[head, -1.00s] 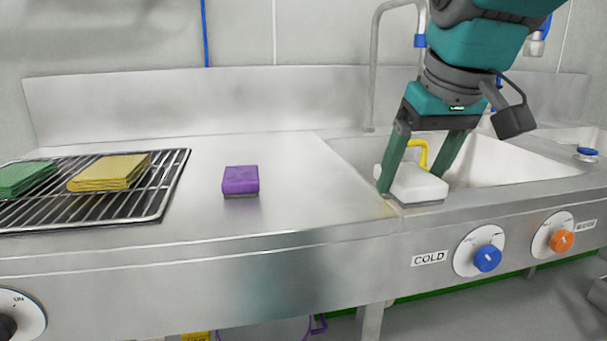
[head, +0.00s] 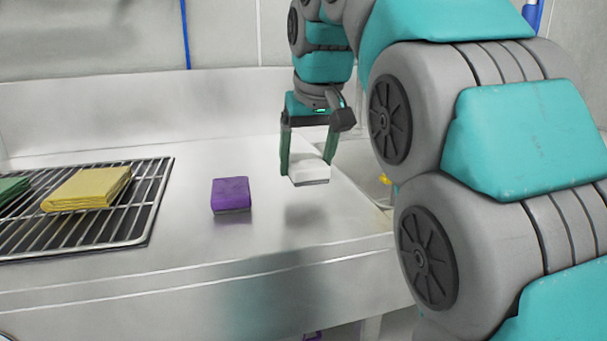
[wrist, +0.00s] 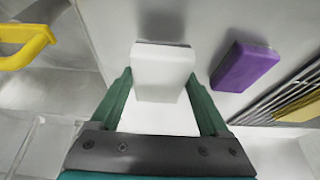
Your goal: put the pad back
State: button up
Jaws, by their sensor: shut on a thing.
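A white pad (head: 309,173) with a grey underside is held between the fingers of my gripper (head: 307,165), a little above the steel counter, with its shadow on the counter below. In the wrist view the white pad (wrist: 162,72) sits between the green fingertips (wrist: 163,85). A purple pad (head: 231,194) with a dark underside lies on the counter to the left of my gripper. The purple pad also shows at the right of the wrist view (wrist: 244,66).
A wire rack (head: 135,205) at the left holds a folded yellow cloth (head: 88,188) and a green cloth (head: 12,190). The counter around the purple pad is clear. A yellow handle (wrist: 25,45) shows by the sink. My arm hides most of the sink in the head view.

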aim_at(306, 163)
jog(key=shift+w+a, duration=0.25)
jog(key=shift+f, duration=1.8)
jog(key=shift+f, duration=0.15)
jog(key=o, duration=1.2)
jog(key=shift+c, duration=0.2)
jog(key=shift+v, duration=3.9)
